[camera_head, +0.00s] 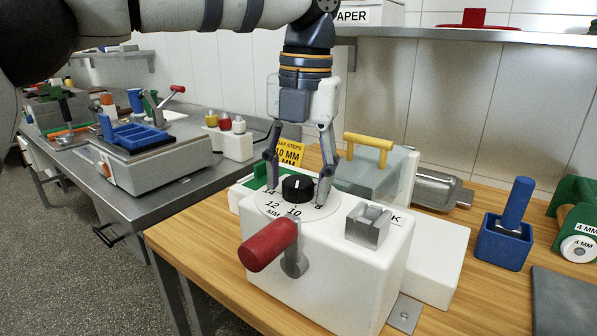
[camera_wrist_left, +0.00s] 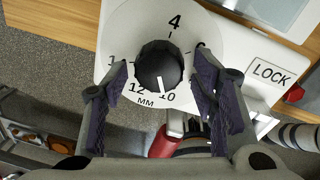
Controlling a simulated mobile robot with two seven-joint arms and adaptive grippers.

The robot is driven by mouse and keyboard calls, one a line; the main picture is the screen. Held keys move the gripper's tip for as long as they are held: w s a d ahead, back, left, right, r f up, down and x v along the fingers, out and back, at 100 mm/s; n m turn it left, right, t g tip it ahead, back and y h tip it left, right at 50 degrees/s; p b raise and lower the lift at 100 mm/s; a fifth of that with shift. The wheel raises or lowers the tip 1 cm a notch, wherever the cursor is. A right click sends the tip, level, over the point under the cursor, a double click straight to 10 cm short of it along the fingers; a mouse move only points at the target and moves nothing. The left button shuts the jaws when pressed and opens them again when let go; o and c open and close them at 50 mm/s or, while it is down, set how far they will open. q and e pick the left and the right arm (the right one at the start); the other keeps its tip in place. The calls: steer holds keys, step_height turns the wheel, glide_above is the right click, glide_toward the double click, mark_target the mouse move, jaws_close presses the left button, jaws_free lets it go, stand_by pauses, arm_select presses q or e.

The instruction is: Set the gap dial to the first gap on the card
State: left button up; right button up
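The gap dial is a black ribbed knob (camera_head: 297,189) on a white round scale plate, on top of a white machine. It also shows in the left wrist view (camera_wrist_left: 158,66), where its white pointer line aims close to the 10 mark. My left gripper (camera_head: 296,184) points down over the dial, with one finger on each side. In the left wrist view the fingers (camera_wrist_left: 160,85) are open, with gaps between them and the knob. The yellow card (camera_head: 290,153) stands behind the gripper. It reads "GAP STEPS" and "10 MM" on top; its lower line is partly hidden. My right gripper is not in view.
A red-handled lever (camera_head: 268,245) sticks out in front of the dial. A grey block (camera_head: 368,223) by the LOCK label stands right of it. A yellow-handled cover (camera_head: 368,150) is behind. A blue holder (camera_head: 505,240) stands on the wooden bench at right.

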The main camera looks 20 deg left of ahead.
mark_target(302, 181)
arm_select(q)
steer(key=shift+r, duration=0.1)
step_height(302, 181, up, 12)
steer(key=shift+d, duration=0.35)
stand_by(0.4)
